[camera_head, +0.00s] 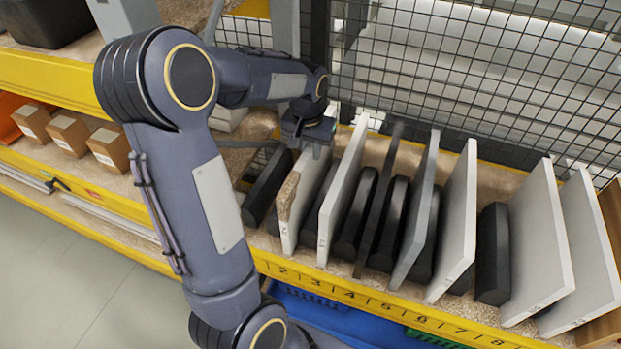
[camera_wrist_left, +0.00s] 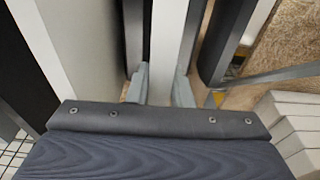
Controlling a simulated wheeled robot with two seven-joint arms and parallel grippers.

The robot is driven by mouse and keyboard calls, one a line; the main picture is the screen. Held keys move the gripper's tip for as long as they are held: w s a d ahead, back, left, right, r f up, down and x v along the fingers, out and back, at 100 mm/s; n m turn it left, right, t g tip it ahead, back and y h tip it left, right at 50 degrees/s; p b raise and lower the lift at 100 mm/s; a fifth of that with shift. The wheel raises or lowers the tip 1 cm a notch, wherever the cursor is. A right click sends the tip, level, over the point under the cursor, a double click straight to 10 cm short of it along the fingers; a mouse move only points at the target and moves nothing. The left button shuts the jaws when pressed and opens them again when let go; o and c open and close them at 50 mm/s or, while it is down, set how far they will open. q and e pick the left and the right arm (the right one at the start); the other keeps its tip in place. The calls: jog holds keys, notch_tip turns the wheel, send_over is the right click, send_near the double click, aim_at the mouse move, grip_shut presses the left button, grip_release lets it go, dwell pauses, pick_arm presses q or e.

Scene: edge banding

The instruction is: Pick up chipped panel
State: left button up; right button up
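The chipped panel (camera_head: 309,190) is a pale upright board in the rack, with a rough brown patch on its front edge. It stands near the left end of the row, its lower edge down in the rack. My left gripper (camera_head: 318,142) is at its top edge. The fingertips' lower ends are partly hidden by the gripper body. My right gripper is not in view.
More white and grey panels (camera_head: 540,240) stand to the right, between black dividers (camera_head: 493,255). A numbered yellow rail (camera_head: 390,308) runs in front. Wire mesh (camera_head: 470,80) rises behind. Small cardboard boxes (camera_head: 68,133) sit on the left shelf. A blue bin (camera_head: 310,305) lies below.

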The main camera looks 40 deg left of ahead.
pick_arm(q)
grip_shut()
jog(key=shift+w+r, duration=0.1)
jog(key=shift+r, duration=0.05)
dwell(0.9)
